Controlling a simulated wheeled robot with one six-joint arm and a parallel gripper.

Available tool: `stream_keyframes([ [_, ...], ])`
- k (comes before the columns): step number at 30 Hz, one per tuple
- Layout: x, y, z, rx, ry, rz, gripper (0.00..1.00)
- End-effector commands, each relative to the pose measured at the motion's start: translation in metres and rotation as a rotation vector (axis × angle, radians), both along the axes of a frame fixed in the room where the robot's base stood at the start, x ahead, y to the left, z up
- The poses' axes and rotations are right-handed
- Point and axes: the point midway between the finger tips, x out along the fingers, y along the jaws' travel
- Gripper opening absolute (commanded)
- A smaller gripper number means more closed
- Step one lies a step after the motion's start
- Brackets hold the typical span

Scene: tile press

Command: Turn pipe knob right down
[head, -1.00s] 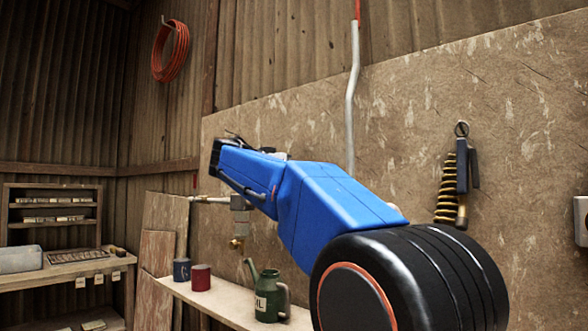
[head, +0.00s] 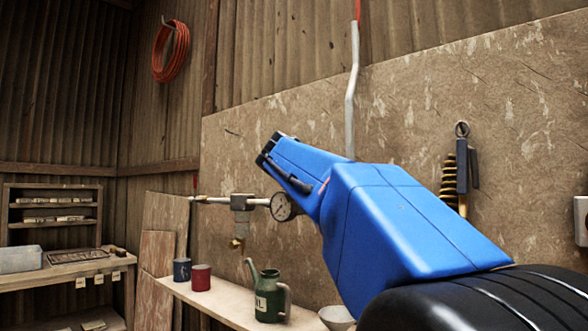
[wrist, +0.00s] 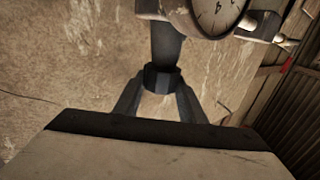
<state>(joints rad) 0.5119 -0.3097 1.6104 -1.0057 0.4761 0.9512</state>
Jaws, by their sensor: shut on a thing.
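The pipe knob looks like a dark grey bar (wrist: 166,46) in the wrist view. It runs from beside the round gauge (wrist: 217,12) at the top down to my gripper (wrist: 161,80). My gripper's two dark fingers close in from both sides and are shut on the end of this bar. In the head view the pipe fitting (head: 242,204) with its brass outlet and the gauge (head: 284,207) stand left of my blue arm. The gripper and the knob are hidden there behind the arm.
A shelf below holds a green oil can (head: 268,296), a red tin (head: 201,277), a blue tin (head: 182,270) and a pale bowl (head: 338,317). A vertical pipe (head: 351,100) runs up the wall panel. A spring tool (head: 450,185) hangs at right.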

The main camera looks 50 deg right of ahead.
Motion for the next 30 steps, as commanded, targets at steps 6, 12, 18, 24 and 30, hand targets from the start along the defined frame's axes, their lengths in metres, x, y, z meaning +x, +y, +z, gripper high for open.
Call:
stream_keyframes([
  [6, -0.0006, -0.0006, 0.0005, -0.001, -0.001, 0.05, 0.14],
  [12, -0.0005, -0.0005, 0.0004, 0.0, -0.001, 0.091, 0.14],
  [18, -0.0005, -0.0005, 0.0003, 0.001, -0.001, 0.121, 0.14],
  [24, 0.0001, -0.0001, 0.0003, 0.001, -0.001, 0.14, 0.14],
  [30, 0.0001, -0.0002, 0.0003, -0.001, 0.001, 0.147, 0.14],
])
